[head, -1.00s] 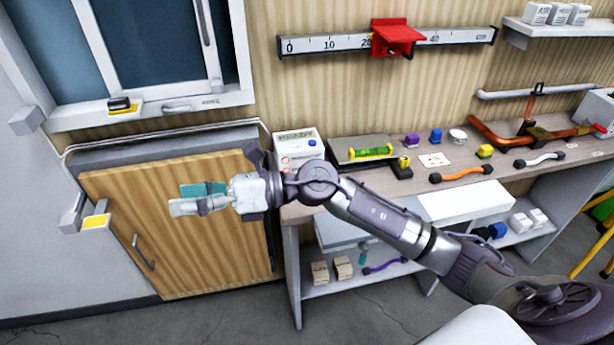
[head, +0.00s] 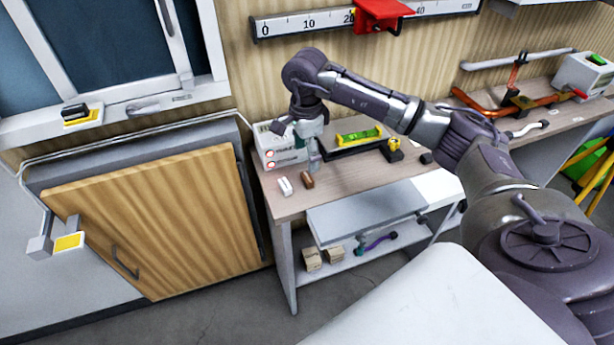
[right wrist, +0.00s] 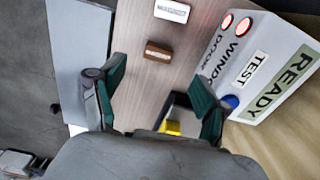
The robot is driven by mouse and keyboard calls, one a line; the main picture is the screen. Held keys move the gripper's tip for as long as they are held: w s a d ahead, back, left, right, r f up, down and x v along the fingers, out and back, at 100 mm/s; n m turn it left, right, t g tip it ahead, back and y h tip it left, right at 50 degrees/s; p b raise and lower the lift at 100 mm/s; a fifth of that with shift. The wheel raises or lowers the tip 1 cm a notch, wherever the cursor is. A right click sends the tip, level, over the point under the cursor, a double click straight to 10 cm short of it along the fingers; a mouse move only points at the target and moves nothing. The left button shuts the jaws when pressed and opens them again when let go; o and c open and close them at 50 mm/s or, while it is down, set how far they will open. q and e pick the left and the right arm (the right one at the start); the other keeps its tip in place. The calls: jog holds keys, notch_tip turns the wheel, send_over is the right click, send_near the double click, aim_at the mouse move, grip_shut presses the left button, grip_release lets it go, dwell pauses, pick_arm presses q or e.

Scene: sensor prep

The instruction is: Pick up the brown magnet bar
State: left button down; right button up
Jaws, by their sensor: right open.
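The brown magnet bar (head: 307,180) lies on the bench top (head: 360,175), just right of a white bar (head: 285,187). In the right wrist view the brown magnet bar (right wrist: 158,51) lies ahead of my right gripper (right wrist: 155,95), roughly between the lines of its two fingers, with the white bar (right wrist: 172,11) beyond it. My right gripper (head: 314,160) is open and empty, pointing down above the bench beside the brown bar, apart from it. My left gripper is not in view.
A white test box (head: 280,150) with red lights stands behind the bars; it shows close to the right finger in the right wrist view (right wrist: 265,65). A green level (head: 358,136) on a dark plate is right of the gripper. A wooden cabinet door (head: 150,225) stands left.

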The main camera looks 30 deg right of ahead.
aim_at(305, 177)
notch_tip(305, 177, down, 2)
jog(key=shift+w+f, duration=0.1)
jog(key=shift+f, duration=0.2)
jog(key=shift+a+f+p, duration=0.1)
jog(key=shift+f+p, duration=0.2)
jog(key=shift+p, duration=0.15)
jog(key=f, duration=0.1)
jog(key=f+p, duration=0.1)
jog(key=f, duration=0.1)
jog(key=shift+a+f, duration=0.2)
jog(key=shift+f, duration=0.55)
jog(key=c, duration=1.1)
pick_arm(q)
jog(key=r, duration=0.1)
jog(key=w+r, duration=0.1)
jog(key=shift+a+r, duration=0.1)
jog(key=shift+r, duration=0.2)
pick_arm(e)
jog(key=shift+c, duration=0.2)
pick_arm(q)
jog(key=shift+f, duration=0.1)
pick_arm(e)
jog(key=shift+r, duration=0.15)
